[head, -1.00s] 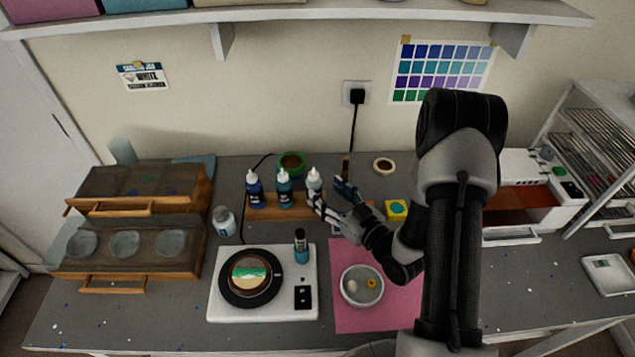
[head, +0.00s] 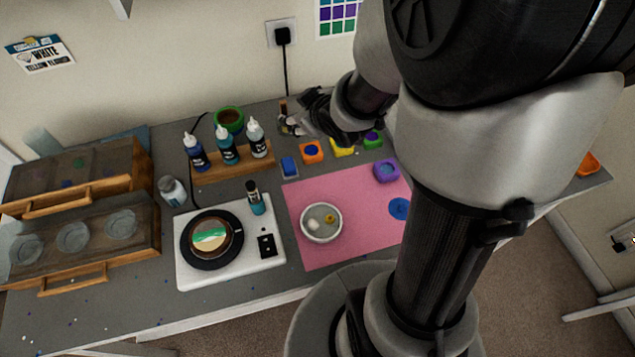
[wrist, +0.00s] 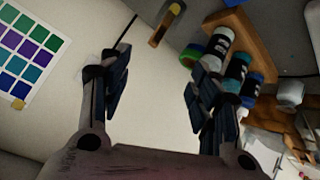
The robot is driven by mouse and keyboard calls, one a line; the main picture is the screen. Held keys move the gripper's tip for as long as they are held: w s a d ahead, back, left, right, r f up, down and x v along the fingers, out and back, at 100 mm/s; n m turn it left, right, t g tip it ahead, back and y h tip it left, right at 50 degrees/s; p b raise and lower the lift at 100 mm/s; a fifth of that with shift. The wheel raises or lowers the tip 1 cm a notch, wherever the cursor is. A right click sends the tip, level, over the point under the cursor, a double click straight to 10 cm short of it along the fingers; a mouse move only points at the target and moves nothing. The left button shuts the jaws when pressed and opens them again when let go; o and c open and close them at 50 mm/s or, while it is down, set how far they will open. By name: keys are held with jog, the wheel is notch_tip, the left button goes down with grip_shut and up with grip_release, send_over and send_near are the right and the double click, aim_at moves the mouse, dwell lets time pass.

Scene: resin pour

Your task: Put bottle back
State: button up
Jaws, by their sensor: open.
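Three white-capped bottles stand upright in a row on a wooden rack (head: 233,178) at the back of the bench. They are a dark blue bottle (head: 197,155), a teal bottle (head: 227,147) and a pale-labelled bottle (head: 258,140). My gripper (head: 287,125) is just right of the pale-labelled bottle, apart from it. In the wrist view my gripper (wrist: 155,95) has its fingers spread with nothing between them, and the bottles show beyond the right finger. A small dark-capped teal bottle (head: 256,200) stands on the white scale's back right corner.
The white scale (head: 190,280) carries a black round plate with a dish. A pink mat (head: 310,255) holds a white bowl (head: 321,222). Small coloured pots, including an orange one (head: 311,152), stand behind the mat. A wooden drawer unit (head: 140,235) fills the left.

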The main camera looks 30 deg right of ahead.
jog(key=s+a+r+m+g, duration=0.1)
jog(key=s+a+r, duration=0.2)
jog(key=s, duration=0.5)
jog(key=s+a+r+m+g, duration=0.1)
jog(key=s+a+r+g, duration=0.1)
jog(key=s, duration=0.6)
jog(key=s+a+r+m+g, duration=0.2)
jog(key=s+a+r, duration=0.2)
jog(key=s, duration=0.4)
jog(key=shift+s+a+r+y, duration=0.25)
jog(key=shift+s+r+y, duration=0.1)
jog(key=shift+r, duration=0.2)
